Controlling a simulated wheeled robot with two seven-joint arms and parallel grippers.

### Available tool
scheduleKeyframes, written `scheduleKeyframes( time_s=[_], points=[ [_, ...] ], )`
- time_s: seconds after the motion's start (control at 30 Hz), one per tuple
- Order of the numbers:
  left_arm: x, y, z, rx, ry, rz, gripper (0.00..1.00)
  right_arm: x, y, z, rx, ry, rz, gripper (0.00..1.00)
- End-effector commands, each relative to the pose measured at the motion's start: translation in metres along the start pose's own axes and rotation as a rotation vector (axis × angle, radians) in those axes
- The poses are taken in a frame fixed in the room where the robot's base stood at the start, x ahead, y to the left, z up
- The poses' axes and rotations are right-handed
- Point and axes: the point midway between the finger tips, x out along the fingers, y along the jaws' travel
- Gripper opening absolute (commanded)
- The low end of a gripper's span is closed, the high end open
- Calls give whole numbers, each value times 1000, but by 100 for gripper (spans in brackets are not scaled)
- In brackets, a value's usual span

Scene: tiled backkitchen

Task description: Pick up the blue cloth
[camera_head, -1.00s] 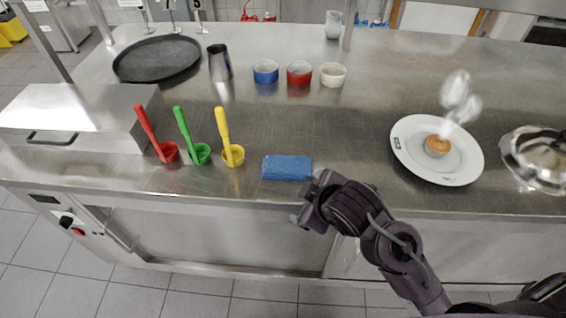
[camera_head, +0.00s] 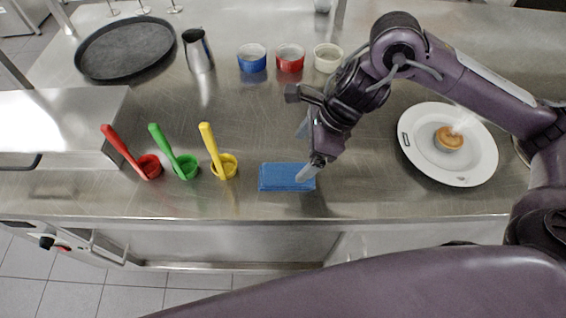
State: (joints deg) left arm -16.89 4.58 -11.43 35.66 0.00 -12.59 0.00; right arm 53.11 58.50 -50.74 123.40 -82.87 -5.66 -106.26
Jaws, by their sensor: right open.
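The blue cloth (camera_head: 286,178) lies folded in a flat rectangle on the steel counter near its front edge. My right gripper (camera_head: 306,152) is open, with its jaws pointing down and left at the right end of the cloth. One pale fingertip overlaps the cloth's right end in the picture. The other finger shows farther back, above the cloth in the picture. I cannot tell whether the fingertip touches the cloth. Nothing shows between the jaws. My left gripper is not in view.
Red (camera_head: 149,167), green (camera_head: 186,167) and yellow (camera_head: 223,166) ladles stand left of the cloth. Blue (camera_head: 252,60), red (camera_head: 290,60) and cream (camera_head: 327,59) bowls stand behind. A white plate (camera_head: 477,173) with a small pastry is right. The steel counter (camera_head: 240,120) is clear between ladles and bowls.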

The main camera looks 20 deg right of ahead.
Motion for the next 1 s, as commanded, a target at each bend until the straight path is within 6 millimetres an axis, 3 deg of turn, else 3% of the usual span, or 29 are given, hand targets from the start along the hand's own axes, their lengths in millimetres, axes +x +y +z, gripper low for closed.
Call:
scheduleKeyframes(
  time_s=[0.27, 0.5, 0.63, 0.9, 1.0],
  points=[
    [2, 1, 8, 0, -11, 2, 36, 24, 2, -5, -20, 16, 14, 85],
    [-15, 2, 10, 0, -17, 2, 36, 53, 9, 1, -18, 16, 14, 85],
    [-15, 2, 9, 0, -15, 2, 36, 70, 7, 0, -17, 15, 10, 85],
    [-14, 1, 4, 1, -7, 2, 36, 75, 6, -1, -19, 15, 7, 85],
    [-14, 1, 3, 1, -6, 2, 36, 75, 6, -1, -19, 15, 7, 75]
  ],
)
